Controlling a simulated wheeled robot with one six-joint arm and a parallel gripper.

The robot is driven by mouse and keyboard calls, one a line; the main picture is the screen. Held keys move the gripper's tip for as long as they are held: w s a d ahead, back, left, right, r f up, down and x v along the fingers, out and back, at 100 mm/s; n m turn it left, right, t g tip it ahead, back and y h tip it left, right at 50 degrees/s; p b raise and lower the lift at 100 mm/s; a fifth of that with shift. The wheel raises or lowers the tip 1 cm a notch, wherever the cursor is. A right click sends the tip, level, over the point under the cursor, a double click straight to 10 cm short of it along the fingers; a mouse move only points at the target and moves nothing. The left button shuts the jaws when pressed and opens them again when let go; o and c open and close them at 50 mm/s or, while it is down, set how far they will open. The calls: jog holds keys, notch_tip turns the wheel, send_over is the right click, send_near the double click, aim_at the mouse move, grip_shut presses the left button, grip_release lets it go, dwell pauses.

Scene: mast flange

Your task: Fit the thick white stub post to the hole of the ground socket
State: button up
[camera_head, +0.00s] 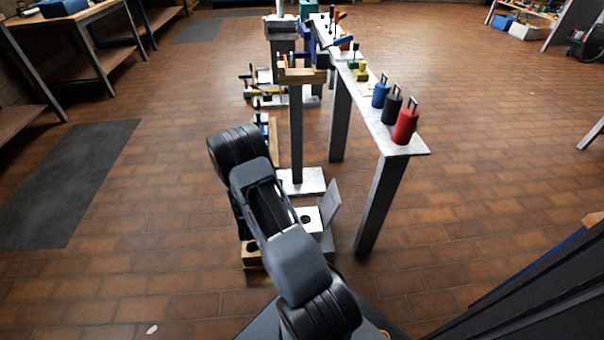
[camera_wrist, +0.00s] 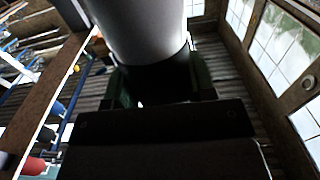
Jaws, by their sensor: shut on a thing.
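The thick white stub post (camera_wrist: 140,28) fills the top middle of the wrist view, with its far end cut off by the frame edge. My gripper (camera_wrist: 158,86) is shut on it, with a dark finger on each side of its lower end. In the head view my arm hides both gripper and post. A low white block with a dark round hole (camera_head: 313,213), likely the ground socket, sits on the floor just right of my arm. My arm covers part of it. The post appears apart from it.
A grey tilted plate (camera_head: 331,204) stands beside the white block. A wooden block (camera_head: 251,246) lies left of my arm. A long narrow bench (camera_head: 399,142) carries red (camera_head: 406,123), black and blue cylinders. A post on a white base (camera_head: 310,181) stands beyond.

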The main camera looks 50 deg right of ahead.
jog(key=s+d+r+m+g+h, duration=0.1)
jog(key=s+d+m+g+h, duration=0.2)
jog(key=d, duration=0.4)
jog(key=s+d+r+m+g+h, duration=0.1)
jog(key=s+d+m+g+h, duration=0.2)
jog(key=s+d+m+g, duration=0.2)
jog(key=s+d+g, duration=0.2)
jog(key=d+g, duration=0.1)
jog(key=shift+s+d, duration=0.25)
jog(key=shift+s, duration=0.05)
jog(key=shift+b, duration=0.35)
jog(key=shift+f+b, duration=2.4)
jog(key=shift+f, duration=0.45)
